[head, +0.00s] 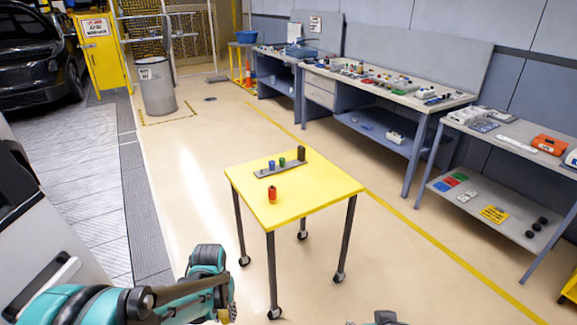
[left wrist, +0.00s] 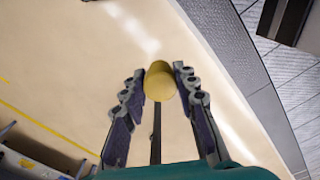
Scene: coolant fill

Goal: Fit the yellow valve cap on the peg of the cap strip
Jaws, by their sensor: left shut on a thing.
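The yellow valve cap (left wrist: 160,82) is a short yellow cylinder between the fingers of my left gripper (left wrist: 159,80) in the left wrist view. The gripper is shut on it, over open floor. In the head view the left gripper (head: 226,312) is low, left of the yellow table and well away from the cap strip; a bit of yellow shows at its tip. The cap strip (head: 266,174) is a dark bar on the table. A blue cap (head: 271,165) and a green cap (head: 282,162) stand on it. Bare pegs are too small to make out.
The yellow table (head: 317,193) stands on wheeled legs. A red cap (head: 272,196) stands near its front left; a dark cylinder (head: 301,153) is at the strip's right end. A dark part of my right arm shows at the bottom edge. Workbenches (head: 400,95) line the back wall.

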